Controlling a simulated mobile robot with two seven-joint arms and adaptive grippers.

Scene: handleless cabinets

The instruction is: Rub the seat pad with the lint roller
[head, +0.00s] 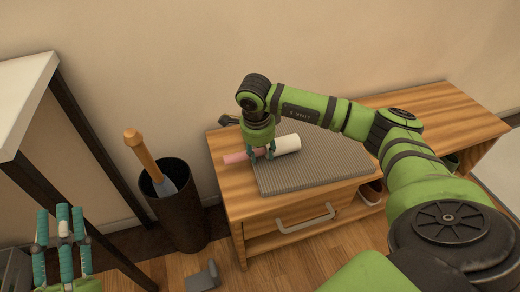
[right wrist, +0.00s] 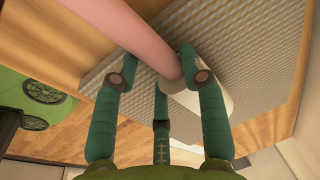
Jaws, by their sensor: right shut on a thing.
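The lint roller has a pink handle (head: 236,157) and a white roll (head: 288,143). It lies across the left part of the grey ribbed seat pad (head: 310,172), its handle toward the left end of the bench. I cannot tell whether the roll touches the pad. My right gripper (head: 262,154) points down and is shut on the lint roller. In the right wrist view the pink handle (right wrist: 125,28) passes between the fingers; the white roll (right wrist: 207,99) is partly hidden by a finger. My left gripper (head: 62,225) is empty at the lower left, fingers up and apart.
A white-topped table (head: 22,90) is far left. A grey object (head: 203,277) lies on the floor.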

